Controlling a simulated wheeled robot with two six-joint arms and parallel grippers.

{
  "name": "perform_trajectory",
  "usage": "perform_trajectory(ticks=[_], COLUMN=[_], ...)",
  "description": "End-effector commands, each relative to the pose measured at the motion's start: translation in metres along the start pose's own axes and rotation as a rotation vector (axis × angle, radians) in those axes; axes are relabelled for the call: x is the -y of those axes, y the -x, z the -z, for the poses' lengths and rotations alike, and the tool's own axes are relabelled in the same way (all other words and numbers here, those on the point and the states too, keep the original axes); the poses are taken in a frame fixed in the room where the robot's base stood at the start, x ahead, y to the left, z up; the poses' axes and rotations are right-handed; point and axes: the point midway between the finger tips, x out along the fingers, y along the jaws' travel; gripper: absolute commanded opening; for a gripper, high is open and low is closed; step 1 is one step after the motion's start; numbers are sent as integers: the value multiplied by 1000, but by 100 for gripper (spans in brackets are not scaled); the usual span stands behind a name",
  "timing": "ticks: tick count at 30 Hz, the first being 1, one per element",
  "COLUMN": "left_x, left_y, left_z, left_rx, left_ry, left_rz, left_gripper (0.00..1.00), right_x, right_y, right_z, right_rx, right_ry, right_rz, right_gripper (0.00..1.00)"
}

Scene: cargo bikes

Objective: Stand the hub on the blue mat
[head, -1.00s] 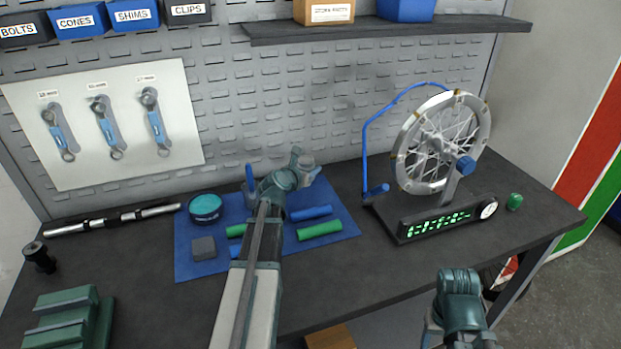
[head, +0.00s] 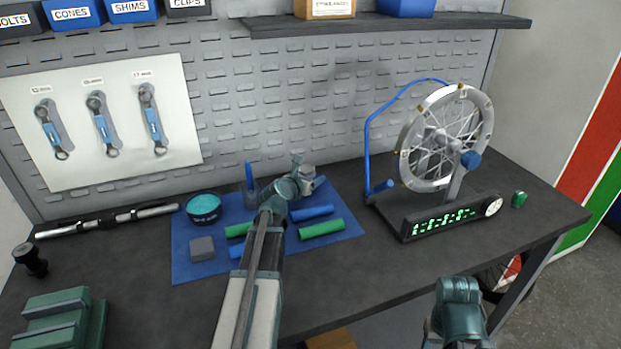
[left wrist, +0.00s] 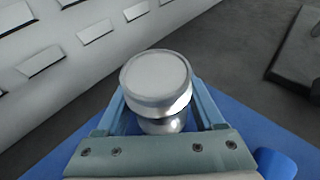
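The hub (head: 307,173) is a short silver cylinder with a wide round flange. In the left wrist view the hub (left wrist: 157,80) looks upright, its flat end face up. My left gripper (head: 302,172) is at the mat's back edge; its blue fingers (left wrist: 157,100) lie along both sides of the hub and look closed on it. The blue mat (head: 190,262) lies flat on the bench. I cannot tell whether the hub's base touches it. My right arm shows at the lower right of the head view; its fingertips are out of view.
The mat also carries a teal-topped tin (head: 203,208), a grey block (head: 202,248), green grips (head: 321,229) and blue grips (head: 312,213). A wheel stand (head: 420,225) is to the right. A green vise (head: 55,318) is at front left. The mat's front right is clear.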

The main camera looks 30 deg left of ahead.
Motion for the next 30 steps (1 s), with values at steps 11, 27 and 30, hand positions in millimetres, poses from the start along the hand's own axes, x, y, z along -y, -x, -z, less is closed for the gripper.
perform_trajectory(ticks=[11, 27, 30], left_x=[0, 1, 0], left_y=[15, 111, 118], left_z=[-4, -4, -3], left_rx=[0, 0, 0], left_ry=[1, 0, 1], left_rz=[-1, -1, 0], left_gripper=[70, 70, 70], right_x=[-1, -4, -4], right_y=[9, 42, 44], right_z=[0, -2, -3], right_rx=[0, 0, 0], right_ry=[0, -1, -1], right_rz=[0, 0, 0], right_gripper=[57, 57, 57])
